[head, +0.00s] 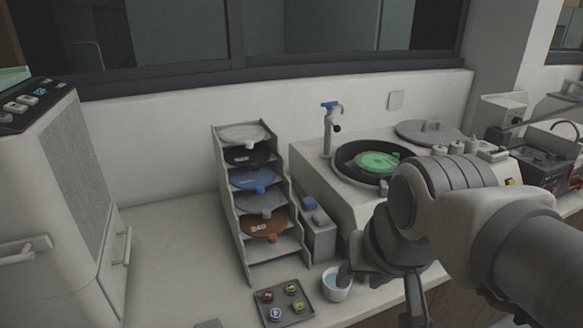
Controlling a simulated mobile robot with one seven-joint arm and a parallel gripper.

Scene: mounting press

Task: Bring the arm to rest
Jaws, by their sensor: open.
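My arm comes in from the right, in front of the grinder-like machine (345,200). My gripper (380,292) hangs at its end, pointing down near the front edge of the counter (175,255). Its two dark fingers are spread apart, with nothing visible between them. The left finger overlaps a small white cup (337,292) with something blue inside; I cannot tell whether they touch. My wrist and forearm hide the machine's front right part.
A stepped rack (240,235) holds several coloured discs. A dark tray (290,317) with several small round pieces lies in front. A green disc (376,162) sits on the machine's wheel. A large cabinet-like unit (50,190) stands left. The counter between unit and rack is mostly clear.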

